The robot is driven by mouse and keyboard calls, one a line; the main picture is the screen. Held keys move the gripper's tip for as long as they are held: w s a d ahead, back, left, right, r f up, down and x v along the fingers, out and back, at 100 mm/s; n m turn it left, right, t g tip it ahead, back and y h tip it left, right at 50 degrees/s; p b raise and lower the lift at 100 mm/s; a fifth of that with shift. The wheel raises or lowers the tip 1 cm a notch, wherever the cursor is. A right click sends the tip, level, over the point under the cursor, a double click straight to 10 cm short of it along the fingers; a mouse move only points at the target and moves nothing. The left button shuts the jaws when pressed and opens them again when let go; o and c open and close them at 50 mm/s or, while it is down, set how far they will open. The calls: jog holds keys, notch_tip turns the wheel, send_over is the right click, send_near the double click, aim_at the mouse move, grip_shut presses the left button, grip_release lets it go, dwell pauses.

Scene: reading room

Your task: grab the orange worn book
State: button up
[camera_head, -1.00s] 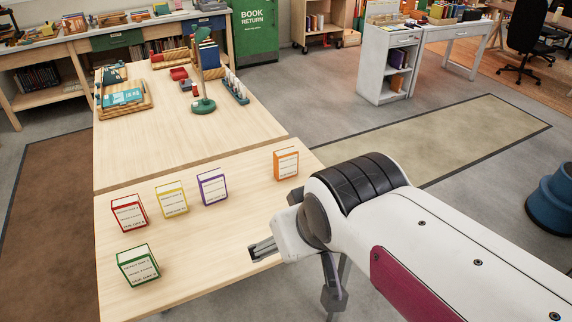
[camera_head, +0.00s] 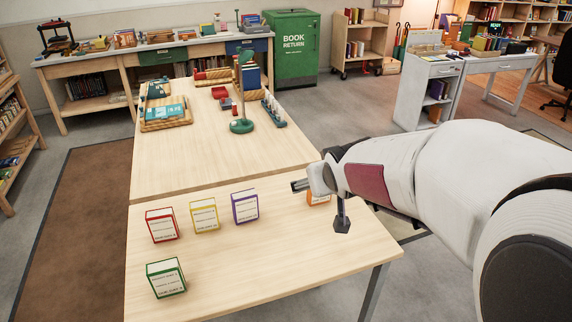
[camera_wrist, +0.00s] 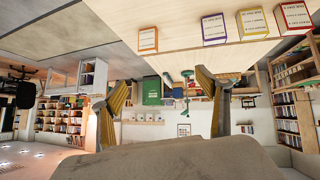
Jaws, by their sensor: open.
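The orange book (camera_head: 315,199) stands at the right part of the near table, mostly hidden behind my gripper (camera_head: 319,206) in the head view. The wrist view is upside down; there the orange book (camera_wrist: 148,40) shows fully, up and left of the space between my fingers. My gripper (camera_wrist: 164,88) is open and empty, its two fingers spread wide. It appears above the table and apart from the book. I cannot tell the exact distance between them.
A purple book (camera_head: 245,207), a yellow book (camera_head: 205,216) and a red book (camera_head: 162,226) stand left of the orange one. A green book (camera_head: 166,279) stands nearer the front. A green stand (camera_head: 241,126) and trays occupy the far table. The near table's front right is clear.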

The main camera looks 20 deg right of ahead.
jog(key=w+d+f+t, duration=0.1)
jog(key=w+d+f, duration=0.35)
jog(key=w, duration=0.45)
jog(key=w+d+f+t+y, duration=0.1)
jog(key=w+d+f, duration=0.3)
jog(key=f, duration=0.4)
jog(key=w+d+f+t+y, duration=0.1)
jog(key=w+d+f+t, duration=0.2)
jog(key=f, duration=0.6)
jog(key=shift+w+d+f+n+y, duration=0.2)
jog(key=shift+w+d+n+y, duration=0.15)
jog(key=shift+w+d, duration=0.75)
jog(key=shift+w+a, duration=0.15)
jog(key=shift+w, duration=0.1)
jog(key=shift+x, duration=1.15)
jog(key=shift+w+a, duration=0.1)
